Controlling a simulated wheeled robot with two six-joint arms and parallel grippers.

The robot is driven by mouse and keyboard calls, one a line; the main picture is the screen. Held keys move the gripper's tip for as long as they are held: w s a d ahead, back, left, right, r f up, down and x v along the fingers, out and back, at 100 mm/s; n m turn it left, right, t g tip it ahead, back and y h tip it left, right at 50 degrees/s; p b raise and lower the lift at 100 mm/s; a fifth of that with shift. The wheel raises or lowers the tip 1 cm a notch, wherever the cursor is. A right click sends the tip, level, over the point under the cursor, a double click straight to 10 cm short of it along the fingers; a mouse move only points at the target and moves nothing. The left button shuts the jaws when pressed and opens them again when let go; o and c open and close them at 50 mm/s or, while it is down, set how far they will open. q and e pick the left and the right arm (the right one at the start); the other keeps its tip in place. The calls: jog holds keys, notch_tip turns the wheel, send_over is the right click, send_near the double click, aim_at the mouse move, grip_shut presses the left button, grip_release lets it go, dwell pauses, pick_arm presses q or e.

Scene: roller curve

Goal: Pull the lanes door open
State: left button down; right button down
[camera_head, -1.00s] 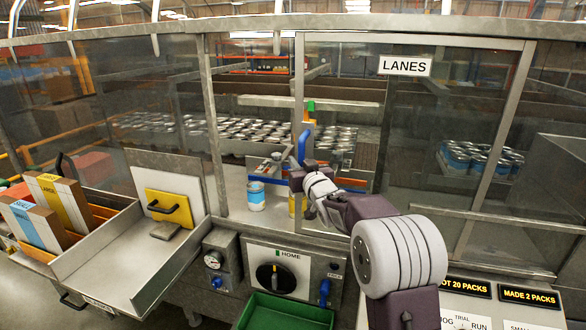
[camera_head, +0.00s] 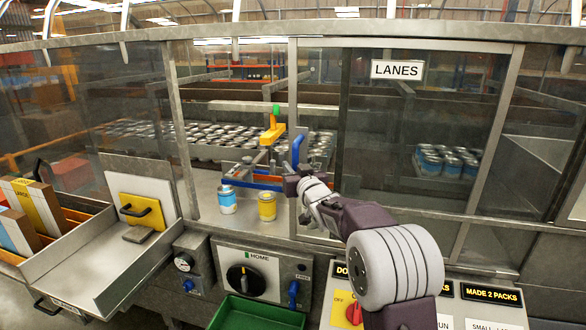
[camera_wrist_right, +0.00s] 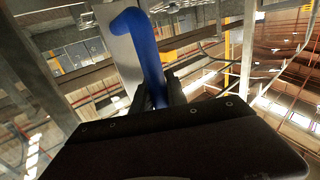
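The lanes door (camera_head: 420,140) is a metal-framed clear panel with a white LANES sign (camera_head: 397,69). A gap lies between its left edge and the post on the left, so it stands partly open. Its blue upright handle (camera_head: 297,150) is on the left frame edge. My right gripper (camera_head: 293,180) is at the lower end of the handle. In the right wrist view the blue handle (camera_wrist_right: 150,50) runs between the two dark fingers of the right gripper (camera_wrist_right: 160,93), which look closed on it. My left gripper is not in view.
A blue can (camera_head: 227,199) and a yellow can (camera_head: 267,205) stand inside the gap. A yellow lever with a green top (camera_head: 272,130) stands behind them. Below are a HOME knob panel (camera_head: 245,280) and a green bin (camera_head: 255,313). A metal chute (camera_head: 95,265) is at left.

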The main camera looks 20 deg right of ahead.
jog(key=c, duration=1.3)
grip_release()
jog(key=s+b, duration=0.2)
jog(key=s, duration=0.7)
jog(key=shift+a+b, duration=0.1)
jog(key=shift+b, duration=0.3)
